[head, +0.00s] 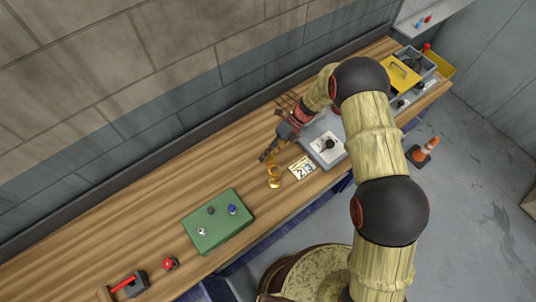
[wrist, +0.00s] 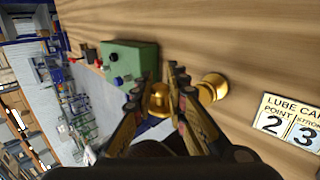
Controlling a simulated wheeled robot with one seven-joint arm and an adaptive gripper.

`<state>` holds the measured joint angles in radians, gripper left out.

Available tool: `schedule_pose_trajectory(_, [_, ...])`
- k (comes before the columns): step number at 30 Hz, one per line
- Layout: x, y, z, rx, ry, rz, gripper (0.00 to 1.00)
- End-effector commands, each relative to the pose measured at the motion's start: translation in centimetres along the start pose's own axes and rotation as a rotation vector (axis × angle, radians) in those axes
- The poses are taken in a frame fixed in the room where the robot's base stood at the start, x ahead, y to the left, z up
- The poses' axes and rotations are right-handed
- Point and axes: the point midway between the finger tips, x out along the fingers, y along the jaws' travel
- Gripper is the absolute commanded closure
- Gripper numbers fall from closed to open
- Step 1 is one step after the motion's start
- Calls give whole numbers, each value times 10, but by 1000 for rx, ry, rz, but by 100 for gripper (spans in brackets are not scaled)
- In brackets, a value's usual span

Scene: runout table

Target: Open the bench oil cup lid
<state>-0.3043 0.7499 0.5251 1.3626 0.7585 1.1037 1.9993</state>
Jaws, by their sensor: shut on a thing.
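The brass bench oil cup (head: 274,183) is on the wooden bench, near the front edge, and shows in the wrist view as a brass round (wrist: 213,88) just right of my fingers. A second rounded brass piece, which looks like its lid (wrist: 160,100), sits between my fingertips in the wrist view. My gripper (head: 266,157) reaches down from the upper right in the head view, and its two fingers (wrist: 163,88) are closed on this piece. The fingers partly hide where they touch it. How lid and cup join is too small to tell.
A lube card (head: 302,167) lies right of the cup, beside a grey box with a black knob (head: 327,147). A green control box (head: 217,221) stands to the left. A red button (head: 170,263) is farther left. Bare bench lies between cup and green box.

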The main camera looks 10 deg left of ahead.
Motion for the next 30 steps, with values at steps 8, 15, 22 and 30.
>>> schedule_pose_trajectory(8, [4, -4, 6, 94, 94, 0, 100])
schedule_pose_trajectory(15, [4, -5, 7, 127, 125, 0, 100])
schedule_pose_trajectory(22, [4, -5, 7, 133, 129, 0, 100])
schedule_pose_trajectory(30, [4, -5, 7, 132, 129, 0, 81])
